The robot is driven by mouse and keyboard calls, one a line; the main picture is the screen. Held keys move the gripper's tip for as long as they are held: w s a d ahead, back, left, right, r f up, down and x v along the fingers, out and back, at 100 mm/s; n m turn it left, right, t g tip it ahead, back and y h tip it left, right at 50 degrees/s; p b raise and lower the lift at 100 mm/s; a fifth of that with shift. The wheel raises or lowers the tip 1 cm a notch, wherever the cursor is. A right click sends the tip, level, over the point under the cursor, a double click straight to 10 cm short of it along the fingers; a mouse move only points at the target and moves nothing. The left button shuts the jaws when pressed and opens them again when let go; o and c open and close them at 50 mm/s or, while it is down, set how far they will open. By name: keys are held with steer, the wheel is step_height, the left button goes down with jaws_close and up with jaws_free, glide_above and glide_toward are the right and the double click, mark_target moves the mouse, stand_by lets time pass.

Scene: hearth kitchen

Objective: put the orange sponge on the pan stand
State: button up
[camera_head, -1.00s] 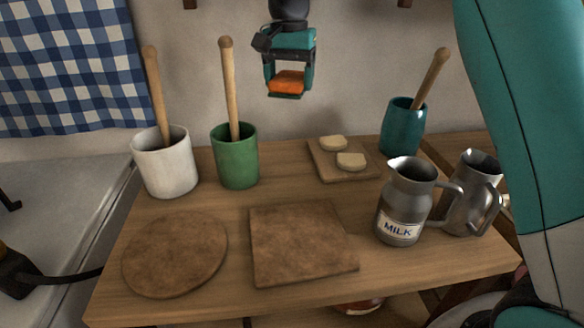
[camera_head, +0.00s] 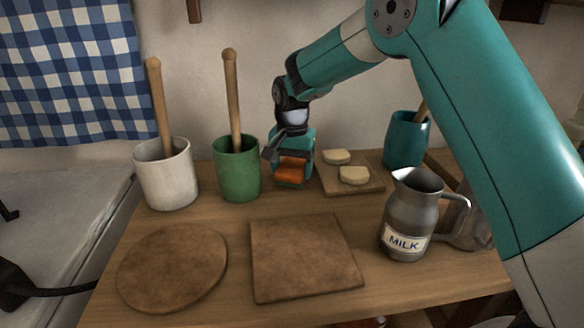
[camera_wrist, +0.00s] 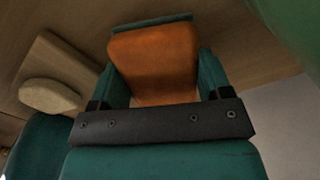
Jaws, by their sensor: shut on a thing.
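The orange sponge (camera_head: 291,170) is held in my gripper (camera_head: 292,180), just above the back of the wooden table, between the green cup and a small board. In the wrist view the sponge (camera_wrist: 153,62) fills the space between the teal fingers, which are shut on it. Two flat brown slabs lie at the front of the table: a round one (camera_head: 172,267) at left and a square one (camera_head: 305,258) in the middle. Both are bare. I cannot tell by looks which is the pan stand. My gripper is behind the square slab, apart from it.
A white cup (camera_head: 166,180) and a green cup (camera_head: 237,175), each with a wooden handle, stand left of my gripper. A small board (camera_head: 365,187) with two pale pieces is close on its right. A teal cup (camera_head: 402,145) and a milk jug (camera_head: 408,215) stand farther right.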

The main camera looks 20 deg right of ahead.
mark_target(292, 166)
steer(key=shift+f, duration=0.15)
steer(key=o, duration=0.9)
step_height(292, 166, up, 12)
steer(key=p, duration=0.1)
steer(key=s+a+n+y, duration=0.2)
steer(key=s+n, duration=0.5)
steer(key=s, duration=1)
steer(key=s+a+n+y, duration=0.2)
steer(key=s+n, duration=0.5)
steer(key=s, duration=1)
steer(key=shift+s+a, duration=0.15)
steer(key=shift+a, duration=0.3)
